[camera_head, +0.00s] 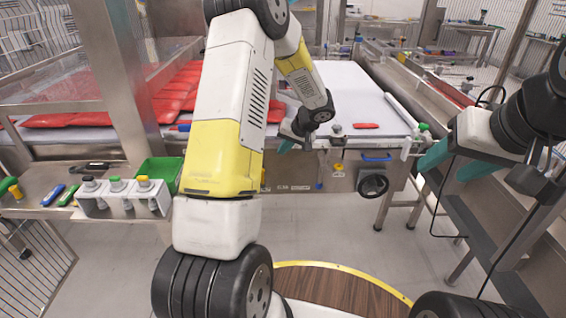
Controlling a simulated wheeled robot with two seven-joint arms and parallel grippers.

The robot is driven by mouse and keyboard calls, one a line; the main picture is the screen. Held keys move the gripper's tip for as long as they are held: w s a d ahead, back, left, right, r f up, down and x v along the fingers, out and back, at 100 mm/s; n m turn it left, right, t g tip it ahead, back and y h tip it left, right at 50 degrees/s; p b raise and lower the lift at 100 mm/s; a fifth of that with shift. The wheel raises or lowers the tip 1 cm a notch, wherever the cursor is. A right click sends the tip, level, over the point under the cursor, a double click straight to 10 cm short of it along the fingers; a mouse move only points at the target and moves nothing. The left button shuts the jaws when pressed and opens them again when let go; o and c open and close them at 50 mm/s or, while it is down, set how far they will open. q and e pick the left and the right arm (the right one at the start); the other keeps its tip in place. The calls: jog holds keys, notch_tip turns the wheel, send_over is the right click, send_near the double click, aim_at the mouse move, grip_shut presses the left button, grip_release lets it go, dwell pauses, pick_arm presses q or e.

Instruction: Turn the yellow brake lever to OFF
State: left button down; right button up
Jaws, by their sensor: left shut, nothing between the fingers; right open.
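A small yellow part (339,168), which looks like the brake lever, is on the front panel of the white-topped table; its setting is too small to read. My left arm crosses the middle of the view and ends at the table's front edge. My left gripper (285,145) has teal fingertips, is shut and empty, and is left of the yellow part and a little higher. My arm partly hides it. My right gripper (452,165) is open and empty, at the right of the table, apart from the yellow part.
A black handwheel (373,184) and a blue handle (376,157) are right of the yellow part. A red item (366,126) lies on the tabletop. Red bags (178,90) lie at the left. A green bin (160,172) stands on the left bench. Open floor lies before the table.

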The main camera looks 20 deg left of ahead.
aim_at(263, 178)
pick_arm(q)
jog(key=w+d+f, duration=0.1)
jog(key=w+f, duration=0.3)
jog(key=f, duration=0.6)
jog(key=shift+t, duration=0.4)
jog(key=shift+f, duration=0.15)
jog(key=x, duration=0.3)
jog(key=a+x, duration=0.1)
jog(key=x, duration=0.3)
jog(key=s+a+r+x, duration=0.1)
jog(key=x, duration=0.3)
jog(key=shift+a, duration=0.75)
jog(key=shift+a+r, duration=0.1)
jog(key=shift+a, duration=0.05)
